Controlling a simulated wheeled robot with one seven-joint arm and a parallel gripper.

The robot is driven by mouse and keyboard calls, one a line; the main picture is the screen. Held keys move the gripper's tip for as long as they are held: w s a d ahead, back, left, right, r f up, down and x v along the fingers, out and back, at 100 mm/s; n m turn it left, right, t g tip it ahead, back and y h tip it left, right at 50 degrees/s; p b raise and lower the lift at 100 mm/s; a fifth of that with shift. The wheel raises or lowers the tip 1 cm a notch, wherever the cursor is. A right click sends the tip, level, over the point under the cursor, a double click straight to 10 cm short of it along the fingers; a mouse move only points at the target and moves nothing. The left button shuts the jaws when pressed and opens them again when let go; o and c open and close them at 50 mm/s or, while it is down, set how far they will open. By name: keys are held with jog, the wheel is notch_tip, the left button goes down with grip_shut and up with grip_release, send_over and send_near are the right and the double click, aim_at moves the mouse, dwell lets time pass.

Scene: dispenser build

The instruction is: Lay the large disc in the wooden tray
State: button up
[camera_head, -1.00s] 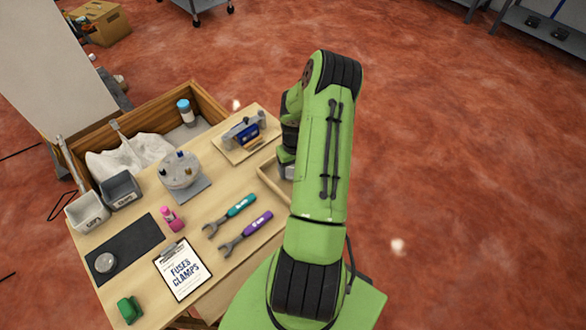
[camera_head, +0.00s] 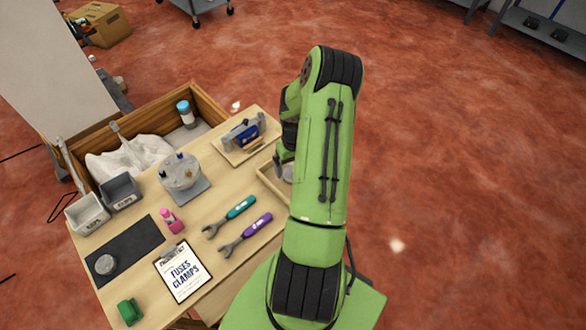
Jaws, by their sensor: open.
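The wooden tray (camera_head: 267,180) is at the table's right edge, and my arm hides much of it. A pale grey rounded piece (camera_head: 288,173), which looks like the large disc, shows in the tray beside my arm; its far part is hidden. My gripper (camera_head: 279,164) is open at the tray's back left, just above and left of that grey piece and apart from it. Its fingers are small and partly hidden by the arm.
A round grey fixture with pegs (camera_head: 181,172) stands mid-table. A second wooden tray (camera_head: 235,155) holds a blue-and-grey device. Two wrenches, teal (camera_head: 232,215) and purple (camera_head: 247,233), lie in front. A small silver disc (camera_head: 105,264) rests on the black mat (camera_head: 130,246).

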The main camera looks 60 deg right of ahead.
notch_tip(320, 180, up, 10)
jog(key=p, duration=0.1)
jog(key=w+a+r+n+t+h, duration=0.2)
jog(key=w+a+r+n, duration=0.15)
jog(key=a+r, duration=1.3)
jog(key=s+a+r+n+t+y, duration=0.1)
jog(key=s+a+r, duration=0.2)
jog(key=s+a, duration=0.3)
jog(key=s+a+r+n+t, duration=0.1)
jog(key=s+a+r, duration=0.3)
jog(key=a, duration=0.5)
jog(key=shift+s+a+r+n+t+y, duration=0.2)
jog(key=shift+s+a+n+t+y, duration=0.2)
jog(key=shift+s+t, duration=0.5)
